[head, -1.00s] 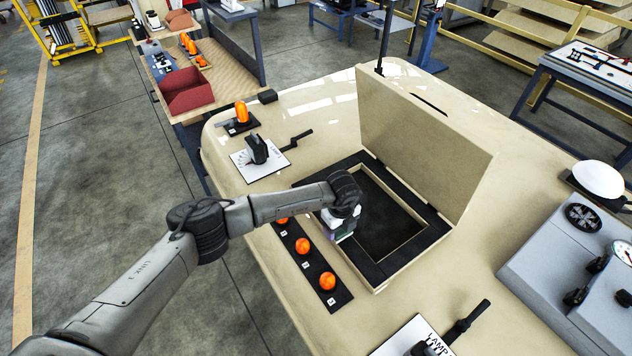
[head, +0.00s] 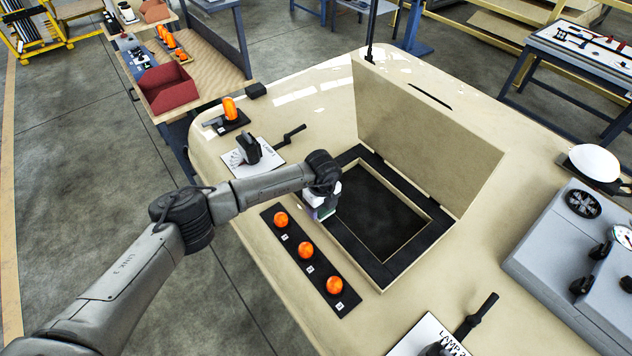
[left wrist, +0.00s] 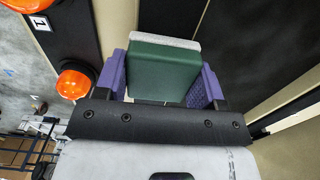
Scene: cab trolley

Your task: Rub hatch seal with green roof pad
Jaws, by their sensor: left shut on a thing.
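My left gripper (head: 322,210) is shut on the green roof pad (left wrist: 163,72). In the left wrist view the purple fingers of the gripper (left wrist: 165,80) press the green block from both sides, and a pale grey layer shows along its far edge. In the head view the pad is mostly hidden under my wrist. The hatch seal (head: 378,272) is a black band around the square roof opening. The pad is at the left side of the seal, close to its far left part; I cannot tell whether it touches. My right gripper is not in view.
The open hatch lid (head: 425,125) stands upright behind the opening. A black strip with orange lamps (head: 305,250) lies just left of the seal. A lamp switch plate (head: 252,155) and a crank handle are beyond; another switch (head: 440,345) is at the front. A grey console (head: 570,250) stands right.

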